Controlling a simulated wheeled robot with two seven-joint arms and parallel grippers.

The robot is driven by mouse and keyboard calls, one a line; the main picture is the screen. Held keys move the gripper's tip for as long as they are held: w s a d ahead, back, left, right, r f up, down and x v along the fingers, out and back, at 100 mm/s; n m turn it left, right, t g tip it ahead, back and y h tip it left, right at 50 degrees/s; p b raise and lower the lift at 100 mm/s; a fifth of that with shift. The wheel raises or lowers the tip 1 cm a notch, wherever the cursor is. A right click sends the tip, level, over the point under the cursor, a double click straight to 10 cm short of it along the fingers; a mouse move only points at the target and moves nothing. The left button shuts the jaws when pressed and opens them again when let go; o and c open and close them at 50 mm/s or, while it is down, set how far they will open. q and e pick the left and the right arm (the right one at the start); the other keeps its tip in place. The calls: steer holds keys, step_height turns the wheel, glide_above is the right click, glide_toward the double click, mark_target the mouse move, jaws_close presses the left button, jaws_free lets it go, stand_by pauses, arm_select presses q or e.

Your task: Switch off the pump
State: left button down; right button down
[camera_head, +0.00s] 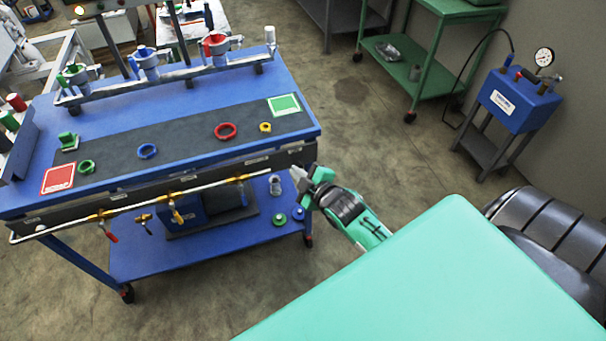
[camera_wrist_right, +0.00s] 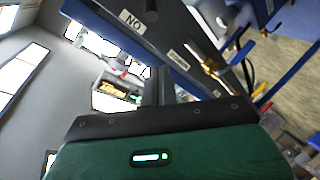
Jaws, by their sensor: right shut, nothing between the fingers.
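My right gripper (camera_head: 300,173) is shut and empty at the right end of the blue bench's front rail (camera_head: 150,190). In the right wrist view its dark fingers (camera_wrist_right: 158,88) point up toward the rail. A white label (camera_wrist_right: 131,20) there reads "NO" or an upside-down "ON". A small dark part (camera_wrist_right: 150,10) beside the label may be a switch; its position cannot be told. A blue and black machine (camera_head: 205,210), possibly the pump, stands on the bench's lower shelf, partly hidden by the rail. My left gripper is not in view.
Valves with red, blue and yellow handles hang along a pipe (camera_head: 150,205) under the bench front. Coloured rings lie on the dark mat (camera_head: 185,133). A blue box with a gauge (camera_head: 520,100) stands at the far right. Open floor (camera_head: 370,150) lies right of the bench.

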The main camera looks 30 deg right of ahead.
mark_target(299, 165)
steer(key=x, duration=0.6)
steer(key=shift+w, duration=0.2)
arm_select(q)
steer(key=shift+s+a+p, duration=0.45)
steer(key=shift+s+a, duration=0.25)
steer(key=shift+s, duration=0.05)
arm_select(e)
steer(key=d, duration=0.1)
steer(key=s+d+f, duration=0.1)
steer(key=d+f, duration=0.1)
steer(key=shift+s+f, duration=0.1)
steer(key=shift+s, duration=0.2)
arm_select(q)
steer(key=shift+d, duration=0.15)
